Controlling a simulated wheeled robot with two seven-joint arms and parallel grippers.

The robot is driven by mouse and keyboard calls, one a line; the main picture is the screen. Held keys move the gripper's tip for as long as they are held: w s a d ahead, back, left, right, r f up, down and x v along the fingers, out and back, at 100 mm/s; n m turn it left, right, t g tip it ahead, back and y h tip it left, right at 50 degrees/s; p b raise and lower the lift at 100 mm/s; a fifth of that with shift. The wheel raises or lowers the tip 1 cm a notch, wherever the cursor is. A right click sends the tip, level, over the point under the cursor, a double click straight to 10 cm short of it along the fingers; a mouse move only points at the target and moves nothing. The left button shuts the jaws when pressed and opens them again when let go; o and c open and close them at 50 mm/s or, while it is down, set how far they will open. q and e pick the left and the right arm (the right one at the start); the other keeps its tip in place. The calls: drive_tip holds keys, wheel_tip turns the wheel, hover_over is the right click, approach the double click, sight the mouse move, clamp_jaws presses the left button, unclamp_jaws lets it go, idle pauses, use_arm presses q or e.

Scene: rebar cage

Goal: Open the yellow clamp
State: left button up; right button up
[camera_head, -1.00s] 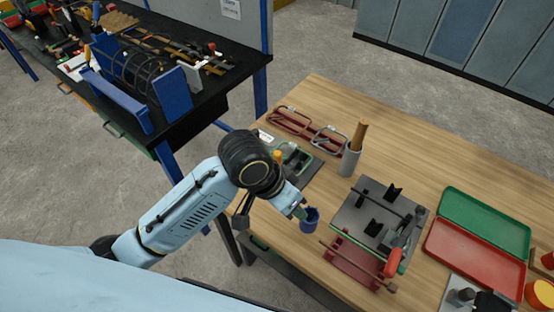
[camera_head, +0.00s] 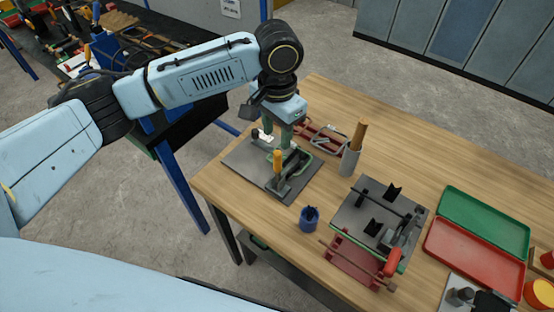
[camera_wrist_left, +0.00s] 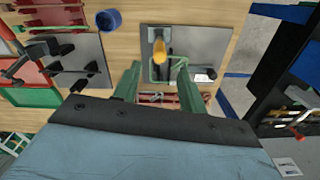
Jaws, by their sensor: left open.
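The yellow clamp handle (camera_head: 277,160) stands upright on a dark toggle clamp fixed to a grey plate (camera_head: 243,166) at the table's left end. A green bent rod lies at the clamp on the plate. My left gripper (camera_head: 277,140) is open above the far part of the plate, just behind the handle in the head view. In the left wrist view, the yellow handle (camera_wrist_left: 159,48) appears ahead of the gap between the open green fingers (camera_wrist_left: 157,68), with nothing held. Whether a finger touches the clamp cannot be told. My right gripper is not in view.
A blue cup (camera_head: 309,219) stands near the plate's right corner. A grey holder (camera_head: 350,162) with wooden handles stands behind. A second fixture plate (camera_head: 352,208), a red rack, and green (camera_head: 485,222) and red trays (camera_head: 472,255) lie to the right. Bare tabletop lies between.

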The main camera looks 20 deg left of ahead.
sight(277, 170)
use_arm(q)
wheel_tip(277, 170, down, 11)
drive_tip(key=shift+r, duration=0.15)
clamp_jaws()
idle(0.4)
